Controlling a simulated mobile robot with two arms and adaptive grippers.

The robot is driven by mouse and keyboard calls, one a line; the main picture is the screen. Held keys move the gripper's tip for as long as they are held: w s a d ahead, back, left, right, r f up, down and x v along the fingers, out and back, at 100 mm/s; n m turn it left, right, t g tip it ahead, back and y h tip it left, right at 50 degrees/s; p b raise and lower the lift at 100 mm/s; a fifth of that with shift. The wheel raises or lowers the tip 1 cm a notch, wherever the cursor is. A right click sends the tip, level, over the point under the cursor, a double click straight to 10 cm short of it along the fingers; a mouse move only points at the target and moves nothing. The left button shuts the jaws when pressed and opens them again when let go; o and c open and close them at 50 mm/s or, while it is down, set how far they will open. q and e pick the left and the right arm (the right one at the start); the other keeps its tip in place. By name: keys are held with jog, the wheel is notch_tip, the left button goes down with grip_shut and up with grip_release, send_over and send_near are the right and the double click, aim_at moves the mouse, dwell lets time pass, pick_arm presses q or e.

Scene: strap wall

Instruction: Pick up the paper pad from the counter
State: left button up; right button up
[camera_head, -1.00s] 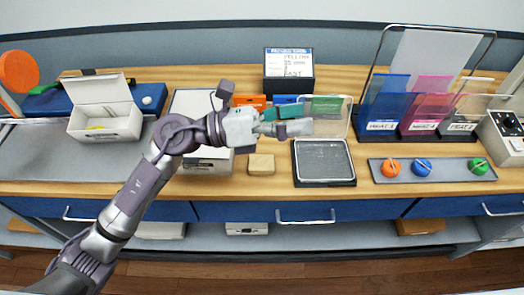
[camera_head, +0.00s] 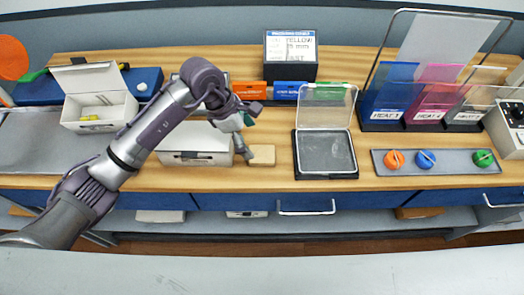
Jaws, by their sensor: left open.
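A small tan, flat block (camera_head: 262,155), which looks like the paper pad, lies on the wooden counter (camera_head: 330,212) between a white box and a black tray. My left gripper (camera_head: 245,150) points down at the block's left edge. It is open and holds nothing that I can see. Its fingers are small and partly overlapped by my own arm, so I cannot tell whether they touch the block. My right gripper is not in view.
The white box (camera_head: 195,158) stands close to the left of my gripper. The black tray (camera_head: 325,152) with its raised clear lid is to the right. An open white box (camera_head: 98,105) is further left. Orange and blue cards (camera_head: 285,90) stand behind.

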aim_at(261, 153)
pick_arm(q)
jog(key=shift+d+f, duration=0.15)
jog(key=shift+f, duration=0.15)
jog(key=p+x, duration=0.2)
jog(key=x, duration=0.1)
jog(key=s+x, duration=0.1)
jog(key=shift+d+f+p, duration=0.2)
jog(key=shift+d+p, duration=0.2)
jog(key=shift+d, duration=0.05)
jog(key=shift+w+d+f, duration=0.1)
jog(key=shift+d+f, duration=0.05)
jog(key=shift+f, duration=0.2)
jog(key=c, duration=0.8)
